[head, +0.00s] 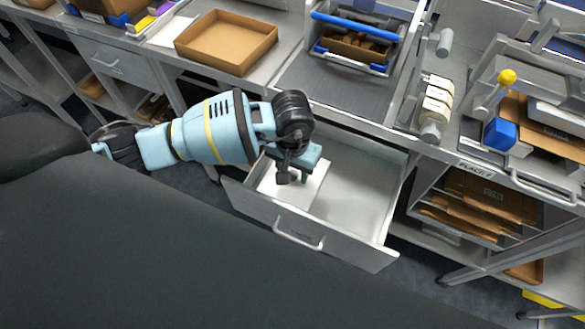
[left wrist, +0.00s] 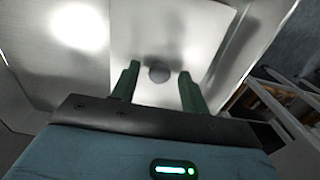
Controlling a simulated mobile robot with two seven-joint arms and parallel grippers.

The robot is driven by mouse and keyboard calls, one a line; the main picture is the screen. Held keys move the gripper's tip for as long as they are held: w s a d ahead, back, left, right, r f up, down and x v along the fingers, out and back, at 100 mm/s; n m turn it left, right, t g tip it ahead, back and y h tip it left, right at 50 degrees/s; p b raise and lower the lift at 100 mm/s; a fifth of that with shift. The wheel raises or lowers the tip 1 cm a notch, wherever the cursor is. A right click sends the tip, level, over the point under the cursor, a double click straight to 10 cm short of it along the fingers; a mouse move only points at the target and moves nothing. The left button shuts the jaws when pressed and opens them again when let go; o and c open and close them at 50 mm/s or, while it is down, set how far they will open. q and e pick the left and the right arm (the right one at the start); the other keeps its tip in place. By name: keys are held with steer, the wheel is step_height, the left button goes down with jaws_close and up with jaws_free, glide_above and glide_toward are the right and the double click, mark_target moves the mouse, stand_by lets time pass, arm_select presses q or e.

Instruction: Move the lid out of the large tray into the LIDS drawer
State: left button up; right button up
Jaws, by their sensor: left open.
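A pale flat lid (head: 312,192) lies in the left part of an open grey drawer (head: 365,205); no LIDS label is readable on it. In the left wrist view the lid (left wrist: 190,35) is a light rectangular panel with a small dark round knob (left wrist: 159,72). My left gripper (head: 288,178) is inside the drawer opening, pointing down over the lid. In the left wrist view its two green fingers (left wrist: 160,88) are apart, one on each side of the knob, with gaps showing. Whether the lid lies fully flat is hard to tell. My right gripper is not in view.
An empty brown tray (head: 226,42) stands on the counter at upper left; I cannot tell if it is the large tray. A blue-handled tote (head: 352,45) stands behind the drawer. A rack of brown folders (head: 470,205) is to the right. The drawer's right part is bare.

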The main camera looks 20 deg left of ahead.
mark_target(292, 175)
arm_select(q)
step_height(292, 175, up, 12)
stand_by(0.4)
stand_by(0.3)
